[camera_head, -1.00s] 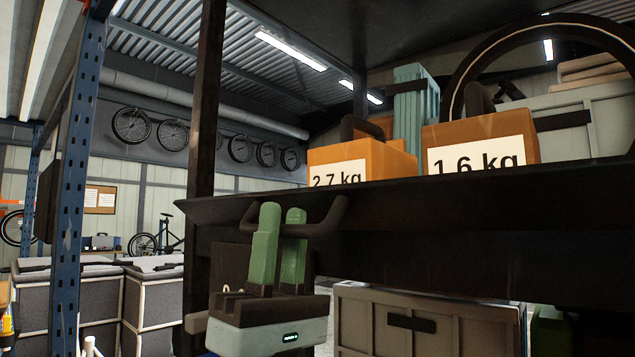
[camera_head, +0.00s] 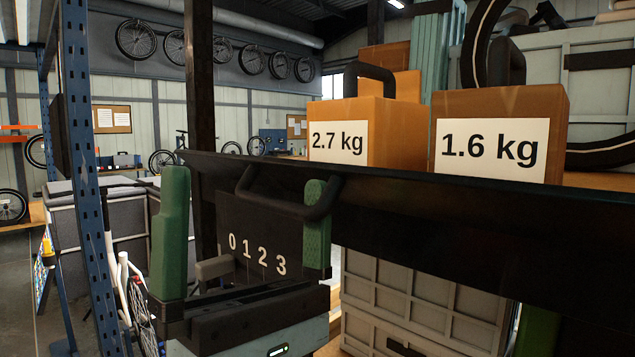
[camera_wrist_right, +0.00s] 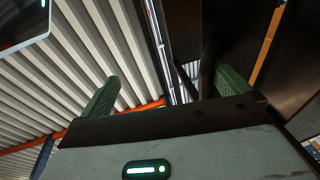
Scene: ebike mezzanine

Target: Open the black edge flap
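The black edge flap (camera_head: 480,215) runs along the shelf's front edge, below the weight boxes. Its face hangs down, and a black bar handle (camera_head: 270,206) sticks out near its left end. My right gripper (camera_head: 247,182) points up at this end of the flap. Its two green fingers are wide apart, with the handle's left part between them in the picture and its right part overlapping the right finger. I cannot tell whether they touch. In the right wrist view the fingers (camera_wrist_right: 165,90) are also apart, with a dark bar near the right one. My left gripper is not in view.
Orange boxes marked 2.7 kg (camera_head: 372,135) and 1.6 kg (camera_head: 500,135) stand on the shelf just behind the flap. A dark panel numbered 0 to 3 (camera_head: 258,235) is below the handle. A blue post (camera_head: 92,220) stands left. A grey crate (camera_head: 420,305) sits below.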

